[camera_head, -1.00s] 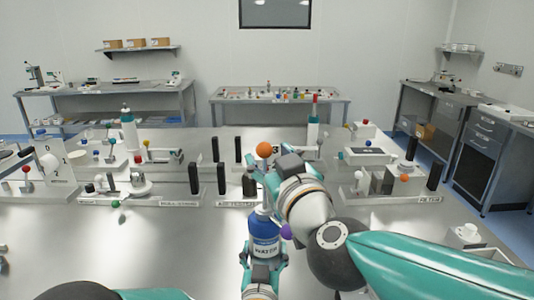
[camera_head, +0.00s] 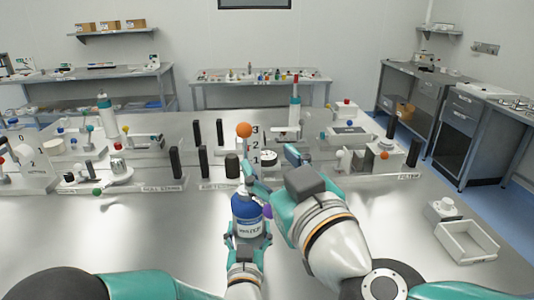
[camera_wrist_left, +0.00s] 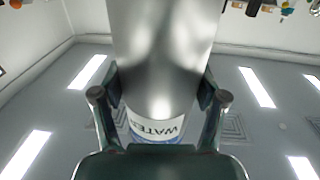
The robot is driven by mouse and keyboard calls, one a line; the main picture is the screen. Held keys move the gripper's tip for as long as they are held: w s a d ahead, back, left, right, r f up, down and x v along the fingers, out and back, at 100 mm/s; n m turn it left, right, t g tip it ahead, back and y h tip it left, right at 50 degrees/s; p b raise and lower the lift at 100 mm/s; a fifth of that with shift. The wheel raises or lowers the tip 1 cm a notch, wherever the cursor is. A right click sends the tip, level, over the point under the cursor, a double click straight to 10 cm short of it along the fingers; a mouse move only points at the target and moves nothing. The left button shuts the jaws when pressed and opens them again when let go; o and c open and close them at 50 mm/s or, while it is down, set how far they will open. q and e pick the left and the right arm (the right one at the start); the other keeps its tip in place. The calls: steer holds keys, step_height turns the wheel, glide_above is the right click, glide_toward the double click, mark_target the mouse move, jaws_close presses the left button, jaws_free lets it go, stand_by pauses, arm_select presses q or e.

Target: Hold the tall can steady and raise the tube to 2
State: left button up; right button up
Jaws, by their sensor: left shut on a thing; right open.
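The tall can (camera_head: 247,222), blue with a white WATER label, stands in front of the numbered stand in the head view. My left gripper (camera_head: 247,238) is shut around its lower body. In the left wrist view the can (camera_wrist_left: 160,60) shows as a shiny grey cylinder between the fingers. An orange ball (camera_head: 244,130) tops a thin upright, apparently the tube, above and behind the can; its lower part is hidden.
Several dark posts (camera_head: 203,160) and small fixtures stand in a row behind the can. A purple ball (camera_head: 267,211) sits at the can's right side. A white open tray (camera_head: 467,242) lies at the right. The front left of the table is clear.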

arm_select(q)
steer(key=shift+f, duration=0.25)
stand_by(0.4)
steer(key=o, duration=1.7)
steer(key=shift+r, duration=0.25)
steer(key=s, duration=0.8)
steer(key=s+a, duration=0.1)
steer(key=s, duration=0.3)
